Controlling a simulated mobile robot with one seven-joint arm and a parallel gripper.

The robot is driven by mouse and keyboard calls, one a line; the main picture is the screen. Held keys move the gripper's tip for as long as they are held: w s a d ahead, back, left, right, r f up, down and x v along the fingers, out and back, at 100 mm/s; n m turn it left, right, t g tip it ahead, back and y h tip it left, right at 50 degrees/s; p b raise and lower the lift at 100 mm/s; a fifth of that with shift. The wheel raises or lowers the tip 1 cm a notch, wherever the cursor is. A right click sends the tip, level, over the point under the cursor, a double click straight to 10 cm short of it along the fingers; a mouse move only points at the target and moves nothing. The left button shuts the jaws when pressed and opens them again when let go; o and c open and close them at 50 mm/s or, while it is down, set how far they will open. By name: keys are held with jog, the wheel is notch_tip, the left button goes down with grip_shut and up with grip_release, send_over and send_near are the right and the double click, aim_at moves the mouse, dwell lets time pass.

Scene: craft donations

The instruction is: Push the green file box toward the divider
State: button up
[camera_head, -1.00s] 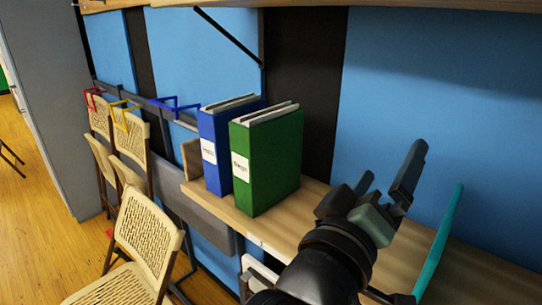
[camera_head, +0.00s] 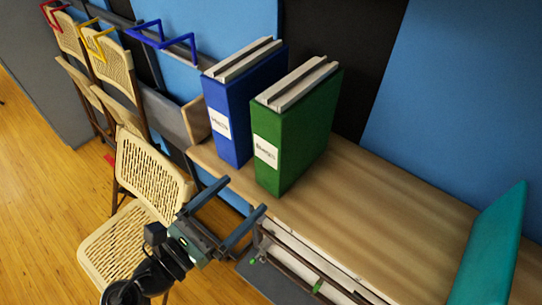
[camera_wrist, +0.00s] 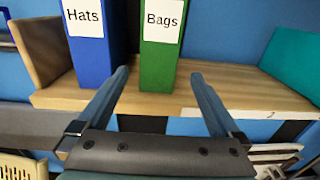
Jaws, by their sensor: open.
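The green file box (camera_head: 292,135) stands upright on the wooden shelf, with a white label on its spine. In the wrist view the green file box (camera_wrist: 159,48) reads "Bags". A blue file box (camera_head: 240,105) stands to its left with a narrow gap between them; its label reads "Hats" in the wrist view (camera_wrist: 88,42). A wooden divider (camera_head: 196,121) stands at the shelf's left end, beyond the blue box. My gripper (camera_head: 244,204) is open and empty, in front of the shelf edge, with its fingers pointing toward the boxes. It touches neither box.
The shelf (camera_head: 400,215) is clear between the green box and a teal panel (camera_head: 492,245) at right. Folding chairs (camera_head: 140,170) stand at left, one close to my arm. More folded items hang below the shelf edge. A blue wall backs the shelf.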

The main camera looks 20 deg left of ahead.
aim_at(266, 172)
jog(key=x, duration=1.1)
jog(key=shift+w, duration=0.25)
